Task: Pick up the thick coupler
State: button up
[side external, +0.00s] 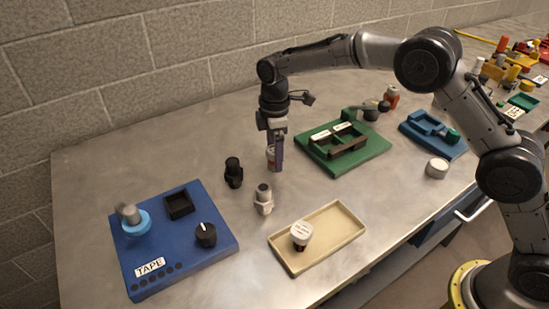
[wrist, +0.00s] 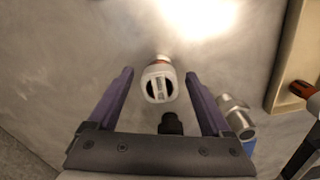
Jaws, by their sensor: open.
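My gripper (side external: 277,160) is open and points down over the table. In the wrist view its two purple fingers (wrist: 159,74) stand on either side of a white-topped piece with dark slots and an orange-red part (wrist: 158,88). That piece shows partly behind my gripper in the side view (side external: 270,155). I cannot tell whether the fingers touch it. A black fitting (side external: 233,173) stands to its left, also in the wrist view (wrist: 171,124). A silver-grey fitting (side external: 264,199) stands nearer the camera, also in the wrist view (wrist: 236,116). Which piece is the thick coupler is not clear.
A beige tray (side external: 345,239) holds a white-topped piece (side external: 301,232). A blue TAPE board (side external: 180,267) lies at left. A green board (side external: 373,157) and a blue tray (side external: 447,151) lie at right, with a white round piece (side external: 437,168). Clear metal table lies between.

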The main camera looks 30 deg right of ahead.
jog(key=shift+f, duration=1.05)
grip_shut()
